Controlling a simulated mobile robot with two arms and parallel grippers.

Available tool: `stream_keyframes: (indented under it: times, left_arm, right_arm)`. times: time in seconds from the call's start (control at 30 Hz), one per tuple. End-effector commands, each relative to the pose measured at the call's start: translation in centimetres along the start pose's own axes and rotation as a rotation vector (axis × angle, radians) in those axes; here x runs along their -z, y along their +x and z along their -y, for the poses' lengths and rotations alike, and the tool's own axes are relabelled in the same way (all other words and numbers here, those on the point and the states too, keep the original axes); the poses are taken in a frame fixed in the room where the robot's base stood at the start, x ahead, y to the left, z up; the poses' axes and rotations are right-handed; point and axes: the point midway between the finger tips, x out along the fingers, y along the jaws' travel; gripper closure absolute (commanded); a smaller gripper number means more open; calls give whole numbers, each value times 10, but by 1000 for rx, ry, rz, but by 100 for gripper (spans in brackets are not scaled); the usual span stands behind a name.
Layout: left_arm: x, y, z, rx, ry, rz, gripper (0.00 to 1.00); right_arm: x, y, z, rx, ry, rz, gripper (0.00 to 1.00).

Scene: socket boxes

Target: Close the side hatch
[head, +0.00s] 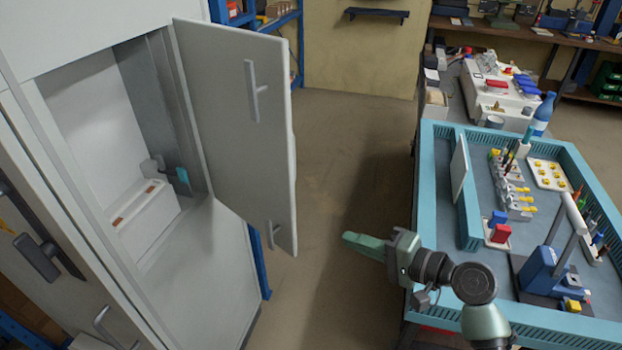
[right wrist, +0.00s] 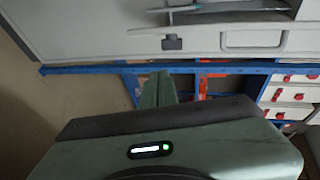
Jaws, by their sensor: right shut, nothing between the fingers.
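The side hatch (head: 240,120) is a pale grey door panel on the white cabinet (head: 70,50) at the left of the head view. It stands swung wide open, with a bar handle (head: 253,90) high on its face and a second handle (head: 272,233) near its bottom. My right gripper (head: 352,240) is to the right of the hatch's lower edge, apart from it, with its green fingers shut and empty. In the right wrist view its fingers (right wrist: 158,88) point toward a pale panel with a handle (right wrist: 255,40). My left gripper is not in view.
Inside the cabinet opening is a white box (head: 148,215). A blue-rimmed workbench tray (head: 430,165) with tools and blocks stands to the right, near my right arm. Bare floor (head: 345,160) lies between hatch and bench. Blue shelving (right wrist: 75,69) crosses the right wrist view.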

Motion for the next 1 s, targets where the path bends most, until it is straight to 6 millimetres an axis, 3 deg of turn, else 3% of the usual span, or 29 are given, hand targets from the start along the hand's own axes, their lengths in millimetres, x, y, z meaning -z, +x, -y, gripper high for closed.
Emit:
stream_keyframes:
  times: [0.1, 0.23, 0.47, 0.87, 1.0]
  left_arm:
    - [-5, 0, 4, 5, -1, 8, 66]
    - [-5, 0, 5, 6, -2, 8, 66]
    - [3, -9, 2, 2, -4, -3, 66]
    - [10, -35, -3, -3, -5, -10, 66]
    - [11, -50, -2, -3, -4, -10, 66]
  right_arm:
    - [30, 0, 44, 148, 128, -8, 100]
    - [50, -2, 73, 253, 226, -3, 100]
    - [56, 15, 89, 286, 261, 0, 100]
    - [58, 95, 112, 282, 259, 1, 100]
    - [36, 96, 118, 281, 259, -2, 100]
